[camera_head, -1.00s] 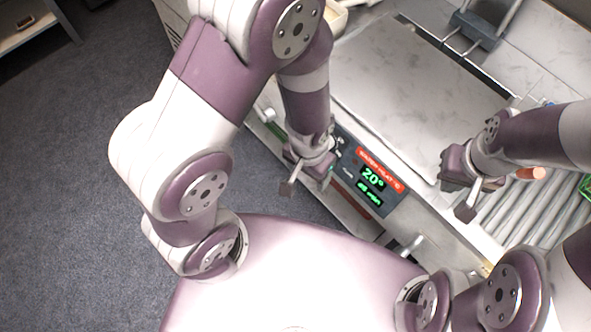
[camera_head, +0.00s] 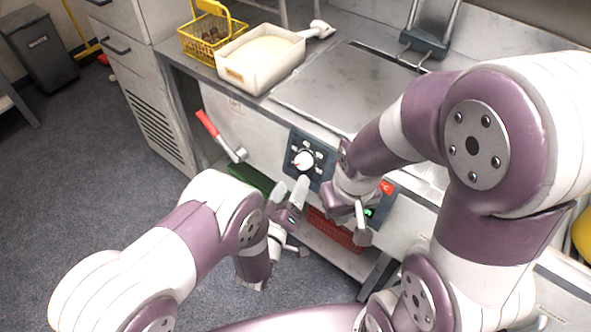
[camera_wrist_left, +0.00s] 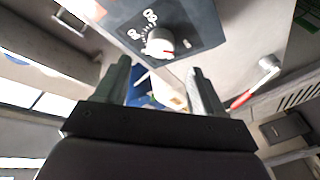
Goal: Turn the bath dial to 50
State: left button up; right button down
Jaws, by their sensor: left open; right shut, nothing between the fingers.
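The bath dial (camera_head: 302,160) is a round white knob with a red mark, on a dark panel (camera_head: 321,178) on the front of the steel unit. The mark points left in the head view. The dial also shows in the left wrist view (camera_wrist_left: 160,43), just beyond the fingertips, with its red mark on the right. My left gripper (camera_head: 292,213) is open and empty, below and in front of the dial, apart from it. My right gripper (camera_head: 347,222) is shut and empty, right of the panel. It hides most of the green display (camera_head: 369,212), whose reading is unreadable.
A red-handled lever (camera_head: 221,137) sticks out left of the dial. A white tub (camera_head: 261,62) and a yellow basket (camera_head: 208,38) stand on the counter above. A red basket (camera_head: 335,230) lies below, behind my grippers.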

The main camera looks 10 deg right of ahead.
aim_at(301, 164)
pick_arm(q)
jog(key=x, duration=0.5)
jog(key=shift+w+d+f, duration=0.1)
jog(key=shift+w+d, duration=0.35)
jog(key=shift+w, duration=0.2)
jog(key=c, duration=1.1)
jog(key=shift+o, duration=0.2)
